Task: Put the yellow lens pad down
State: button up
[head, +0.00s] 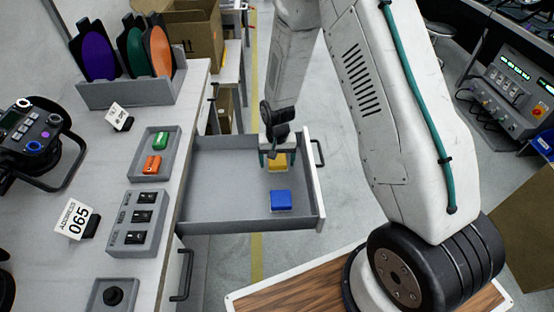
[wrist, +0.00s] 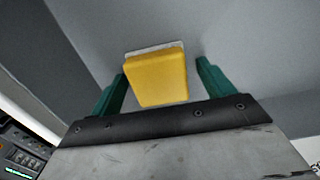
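The yellow lens pad (head: 277,163) is in the open grey drawer (head: 230,217), toward its far side, right under my gripper (head: 277,157). In the wrist view the yellow pad (wrist: 160,80) lies between the two green fingers of my gripper (wrist: 163,85), with a pale edge along its far side. A gap shows between the pad and the right finger; the left finger is close to the pad's far left corner. My gripper looks open around the pad. Whether the pad rests fully on the drawer floor is hard to tell.
A blue pad (head: 280,200) lies in the drawer nearer the camera. On the counter, a small tray (head: 137,172) holds a green and an orange piece, beside a switch box (head: 138,222). A rack (head: 140,92) holds coloured discs. The drawer's left part is bare.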

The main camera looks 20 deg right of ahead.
notch_tip(320, 180, up, 12)
jog(key=r, duration=0.1)
notch_tip(320, 180, up, 10)
send_over(277, 159)
jog(key=s, duration=0.5)
jog(key=s+d+r+n, duration=0.1)
jog(key=s+r, duration=0.4)
jog(key=s, duration=0.3)
jog(key=s+d+r+n, duration=0.1)
jog(key=s+r, duration=0.4)
jog(key=s, duration=0.3)
jog(key=s+d+r+n+t, duration=0.1)
jog(key=s+r, duration=0.5)
jog(key=s, duration=0.3)
jog(key=shift+n, duration=0.3)
